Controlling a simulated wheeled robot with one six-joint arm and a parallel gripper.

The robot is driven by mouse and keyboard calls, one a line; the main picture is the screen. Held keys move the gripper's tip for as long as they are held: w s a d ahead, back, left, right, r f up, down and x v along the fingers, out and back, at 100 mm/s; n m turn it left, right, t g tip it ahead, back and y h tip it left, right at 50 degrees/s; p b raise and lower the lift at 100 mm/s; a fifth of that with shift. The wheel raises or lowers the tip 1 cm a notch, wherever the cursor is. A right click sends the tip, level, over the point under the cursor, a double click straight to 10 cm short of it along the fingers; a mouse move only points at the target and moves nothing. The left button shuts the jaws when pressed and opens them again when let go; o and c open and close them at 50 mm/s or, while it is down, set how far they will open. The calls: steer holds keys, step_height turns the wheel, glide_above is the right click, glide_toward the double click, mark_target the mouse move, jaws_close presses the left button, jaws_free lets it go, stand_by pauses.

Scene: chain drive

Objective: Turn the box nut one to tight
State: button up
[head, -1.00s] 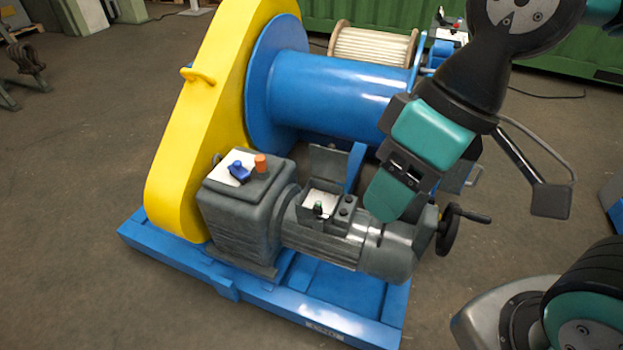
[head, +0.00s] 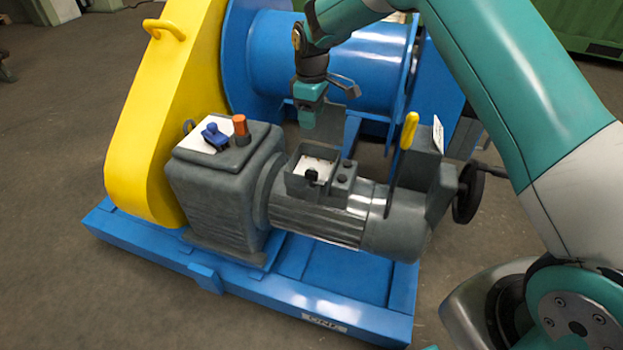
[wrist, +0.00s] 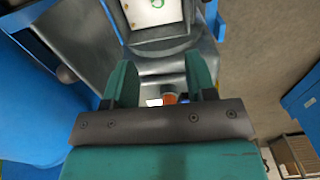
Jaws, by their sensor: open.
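The open terminal box (head: 297,186) sits on top of the grey motor, with a pale inside and a small dark piece (head: 311,175) standing in it. In the wrist view the box's pale inside (wrist: 140,14) is at the top edge, with a small green ring-like part (wrist: 157,3) cut by the frame. I cannot tell which part is box nut one. My gripper (head: 307,122) is above and behind the box in the head view, apart from it. In the wrist view its two green fingers (wrist: 161,72) are spread, with nothing held between them.
The gearbox (head: 215,190) carries an orange cap (head: 241,128) and a blue lever (head: 215,136). A yellow handle (head: 409,130) and grey plate stand right of the box. A black handwheel (head: 468,192) is at the motor's end. The blue drum (head: 350,65) lies behind.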

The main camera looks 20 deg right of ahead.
mark_target(311, 168)
steer(key=f+b, duration=0.2)
steer(key=f, duration=1.6)
steer(key=shift+w+f, duration=0.15)
steer(key=shift+w, duration=0.05)
steer(key=c, duration=0.9)
